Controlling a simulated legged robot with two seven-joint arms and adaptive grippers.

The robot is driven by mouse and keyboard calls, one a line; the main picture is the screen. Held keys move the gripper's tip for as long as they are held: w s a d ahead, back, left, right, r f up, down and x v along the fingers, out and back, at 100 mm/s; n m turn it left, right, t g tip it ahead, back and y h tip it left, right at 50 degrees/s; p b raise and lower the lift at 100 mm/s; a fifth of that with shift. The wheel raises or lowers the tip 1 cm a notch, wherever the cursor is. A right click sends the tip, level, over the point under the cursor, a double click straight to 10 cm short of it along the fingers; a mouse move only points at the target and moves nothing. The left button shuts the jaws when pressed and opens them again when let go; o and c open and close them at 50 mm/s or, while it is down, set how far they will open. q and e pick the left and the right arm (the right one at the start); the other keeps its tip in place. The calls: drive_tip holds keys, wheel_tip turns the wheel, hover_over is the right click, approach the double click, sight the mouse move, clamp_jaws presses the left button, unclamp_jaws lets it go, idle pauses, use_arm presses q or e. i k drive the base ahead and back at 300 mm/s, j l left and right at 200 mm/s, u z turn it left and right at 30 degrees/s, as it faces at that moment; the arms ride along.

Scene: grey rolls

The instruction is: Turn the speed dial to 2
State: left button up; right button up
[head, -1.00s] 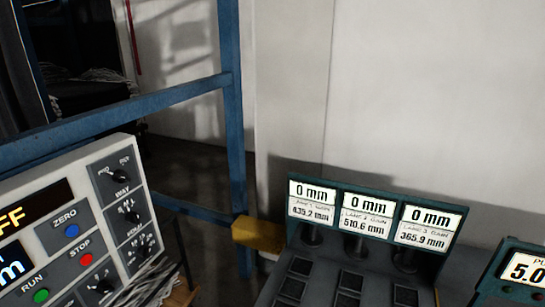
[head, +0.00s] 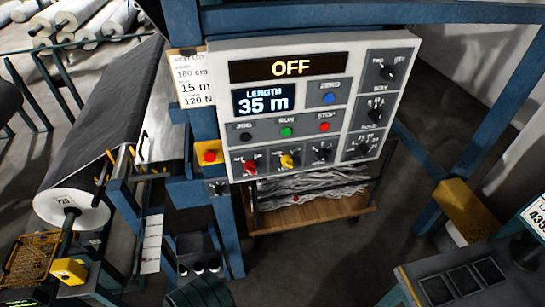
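The control panel (head: 310,105) stands upright in the middle of the head view. Its top display (head: 290,67) reads OFF and its length display (head: 264,104) reads 35 m. Along its bottom row are a red dial (head: 250,166), a yellow dial (head: 289,161) and a black dial (head: 322,153). More black dials run down the right column, the top one (head: 388,72) above the word WAY. The dial labels and scale marks are too small to read, so I cannot tell which is the speed dial or its setting. Neither of my grippers is in view.
JOG, RUN (head: 287,132) and STOP (head: 324,127) buttons sit above the bottom dials. A red button on a yellow box (head: 209,156) is left of the panel. Blue posts and a yellow box (head: 466,212) are at right.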

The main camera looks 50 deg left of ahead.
sight(322, 154)
drive_tip(key=u, duration=1.55)
